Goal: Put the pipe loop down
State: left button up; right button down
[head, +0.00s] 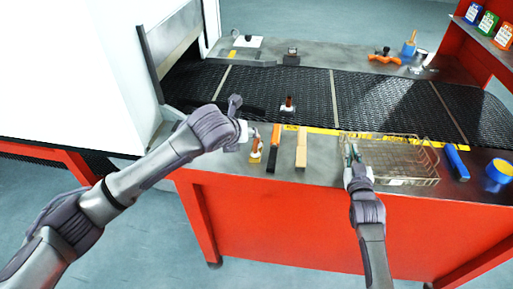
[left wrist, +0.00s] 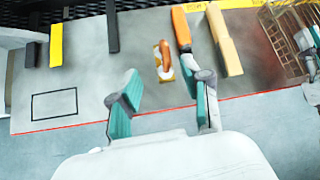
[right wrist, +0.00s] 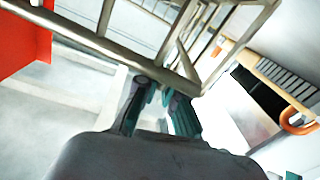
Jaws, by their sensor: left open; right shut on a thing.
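A small copper-brown bent piece (head: 256,146), which looks like the pipe loop, rests on the front worktop with white and yellow under it. In the left wrist view (left wrist: 164,60) it lies beyond the fingertips, apart from them. My left gripper (head: 240,119) is open and empty above the front of the worktop, and its spread fingers show in the left wrist view (left wrist: 168,92). My right gripper (head: 352,154) is shut on the rim of a wire basket (head: 405,163) at the front right. Its fingers meet a metal bar of the basket (right wrist: 95,42) in the right wrist view.
An orange-handled tool (head: 272,149) and a tan block (head: 301,149) lie right of the brown piece. The black mesh belt (head: 370,100) runs behind, with a small brown-topped part (head: 288,104) on it. A blue cylinder (head: 456,162) and a yellow-blue roll (head: 497,174) sit right of the basket.

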aim_at(257, 145)
pick_arm(q)
jog(key=shift+m, duration=0.3)
jog(key=x, duration=0.6)
jog(key=shift+w+d+f, duration=0.1)
jog(key=shift+w+f, duration=0.05)
jog(key=shift+f, duration=0.1)
jog(key=shift+s+d+f+x, duration=0.1)
jog(key=shift+s+x, duration=0.05)
jog(key=shift+x, duration=1.2)
jog(key=shift+s+d+f+x, duration=0.1)
jog(key=shift+s+x, duration=0.05)
jog(key=shift+x, duration=1.15)
grip_shut()
